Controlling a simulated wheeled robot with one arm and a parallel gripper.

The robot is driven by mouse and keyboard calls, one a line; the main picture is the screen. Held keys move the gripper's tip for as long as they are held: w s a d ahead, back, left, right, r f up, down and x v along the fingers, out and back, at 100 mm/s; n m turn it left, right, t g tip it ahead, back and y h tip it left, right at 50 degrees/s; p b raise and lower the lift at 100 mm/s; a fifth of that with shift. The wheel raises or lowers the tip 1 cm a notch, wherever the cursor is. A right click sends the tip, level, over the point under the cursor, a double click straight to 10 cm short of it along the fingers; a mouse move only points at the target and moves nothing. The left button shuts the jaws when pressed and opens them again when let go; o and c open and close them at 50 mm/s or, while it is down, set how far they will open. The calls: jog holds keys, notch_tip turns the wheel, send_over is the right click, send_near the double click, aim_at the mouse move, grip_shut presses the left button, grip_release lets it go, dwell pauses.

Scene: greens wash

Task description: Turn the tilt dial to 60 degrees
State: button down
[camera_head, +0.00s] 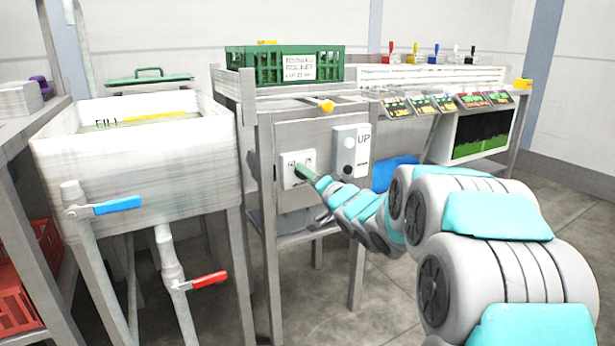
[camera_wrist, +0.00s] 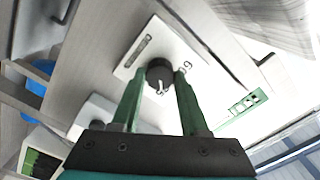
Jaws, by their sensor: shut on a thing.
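The tilt dial is a round black knob (camera_wrist: 160,70) with a white pointer mark, on a white plate (camera_wrist: 192,52). My gripper (camera_wrist: 159,85) has its two green fingers shut on the knob, one on each side. In the head view my gripper (camera_head: 302,172) reaches the white plate (camera_head: 287,182) on the grey cabinet front and hides most of the knob. In the wrist view the pointer mark is on the knob's lower side. Printed marks show around the knob, but I cannot read the angle surely.
A white panel marked UP (camera_head: 350,150) with round buttons is just right of the dial plate. A white sink (camera_head: 140,165) with a blue-handled valve (camera_head: 117,207) and a red-handled valve (camera_head: 208,281) stands left. A green crate (camera_head: 250,65) sits above.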

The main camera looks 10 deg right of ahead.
jog(key=shift+n, duration=0.3)
jog(key=shift+n+b, duration=0.4)
jog(key=shift+n, duration=8.1)
jog(key=shift+c, duration=2.1)
grip_release()
